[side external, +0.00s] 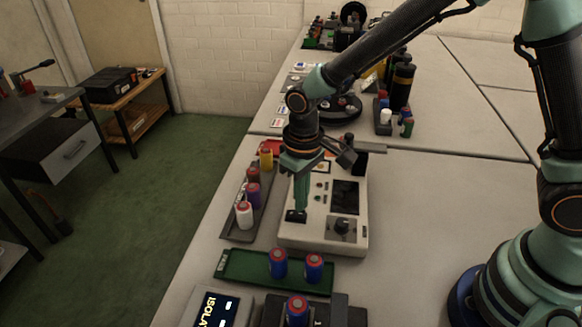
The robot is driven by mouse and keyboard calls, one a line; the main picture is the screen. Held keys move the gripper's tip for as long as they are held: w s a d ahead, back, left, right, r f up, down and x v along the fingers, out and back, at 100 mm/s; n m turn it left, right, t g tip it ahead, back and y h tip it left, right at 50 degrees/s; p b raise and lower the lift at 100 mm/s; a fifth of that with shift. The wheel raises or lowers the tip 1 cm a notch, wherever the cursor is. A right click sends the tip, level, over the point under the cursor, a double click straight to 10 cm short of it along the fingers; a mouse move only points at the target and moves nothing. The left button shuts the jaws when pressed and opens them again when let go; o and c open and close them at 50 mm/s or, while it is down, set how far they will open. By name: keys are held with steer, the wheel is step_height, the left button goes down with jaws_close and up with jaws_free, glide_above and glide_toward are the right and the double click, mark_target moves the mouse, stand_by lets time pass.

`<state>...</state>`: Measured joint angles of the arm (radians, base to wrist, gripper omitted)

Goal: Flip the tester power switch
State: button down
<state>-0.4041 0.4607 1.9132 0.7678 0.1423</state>
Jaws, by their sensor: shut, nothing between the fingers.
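A black power switch (296,216) sits at the front left of that face. My gripper (301,208) points down over the tester, its fingers shut and empty. The fingertips are at or just above the switch. I cannot tell whether they touch it, or which way the switch is set. My gripper and wrist hide part of the tester's back.
A dark tray (239,228) with several coloured cylinders stands left of the tester. A green tray (235,266) with two blue cylinders lies in front. An "ISOLA…" display box (215,311) and another blue cylinder (297,310) are nearer. The table right of the tester is clear.

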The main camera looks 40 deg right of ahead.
steer(key=shift+f, duration=0.9)
stand_by(0.8)
steer(key=shift+r, duration=3.5)
steer(key=s+d+r+m+t, duration=0.1)
steer(key=s+d+r+t, duration=0.1)
steer(key=s+d+r, duration=0.2)
steer(key=s+d+r+m+t, duration=0.2)
steer(key=d+r, duration=0.6)
steer(key=d, duration=0.4)
steer(key=s+t, duration=0.1)
steer(key=s, duration=0.1)
steer(key=shift+s+r+t, duration=0.3)
steer(key=shift+r, duration=0.1)
